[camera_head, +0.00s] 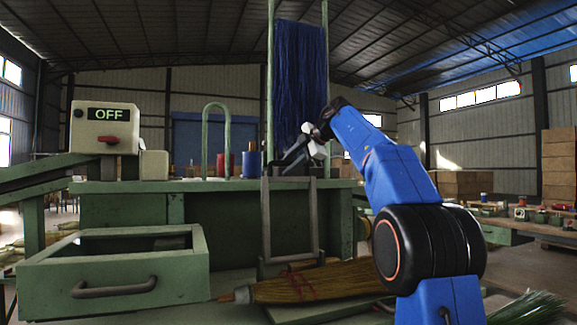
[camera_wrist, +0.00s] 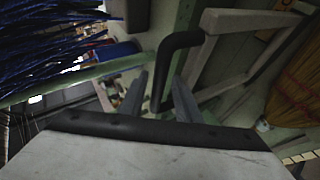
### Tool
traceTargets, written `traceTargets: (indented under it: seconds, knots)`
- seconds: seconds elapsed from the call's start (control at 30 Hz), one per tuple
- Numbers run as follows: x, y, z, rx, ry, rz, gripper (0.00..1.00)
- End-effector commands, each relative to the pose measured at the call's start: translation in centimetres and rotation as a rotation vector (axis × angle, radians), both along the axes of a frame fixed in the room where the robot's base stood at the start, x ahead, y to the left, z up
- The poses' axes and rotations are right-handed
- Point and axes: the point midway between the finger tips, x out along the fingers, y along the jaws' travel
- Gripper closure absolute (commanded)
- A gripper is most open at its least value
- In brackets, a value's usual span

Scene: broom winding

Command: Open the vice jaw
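The vice is on the green bench top (camera_head: 225,185) in the head view. Its dark lever handle (camera_head: 290,156) slants up toward my gripper (camera_head: 314,143), at the end of my blue arm. In the wrist view the same black bent handle (camera_wrist: 181,40) curves down between the two grey fingers of my gripper (camera_wrist: 161,88). A gap shows between the fingers, and I cannot tell whether either touches the handle. The pale vice frame (camera_wrist: 230,20) is beyond. The jaws themselves are too small and partly hidden to tell how they stand.
Blue bristles (camera_head: 300,70) hang between green posts behind the vice. A control box (camera_head: 105,127) reading OFF stands left, near a green hoop (camera_head: 205,140). An open drawer (camera_head: 110,280) juts out at front left. A straw broom (camera_head: 320,284) lies below the bench.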

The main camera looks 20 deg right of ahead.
Motion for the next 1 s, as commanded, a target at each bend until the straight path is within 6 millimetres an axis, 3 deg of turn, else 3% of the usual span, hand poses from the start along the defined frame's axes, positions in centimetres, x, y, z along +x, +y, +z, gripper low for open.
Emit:
traceTargets:
  seconds: [0.37, 1.0]
  knots:
    - [-1.4, -0.8, 1.1, -0.002, -0.001, -0.001, 0.67]
    - [-10.5, -5.6, 7.9, -0.001, -0.002, -0.003, 0.67]
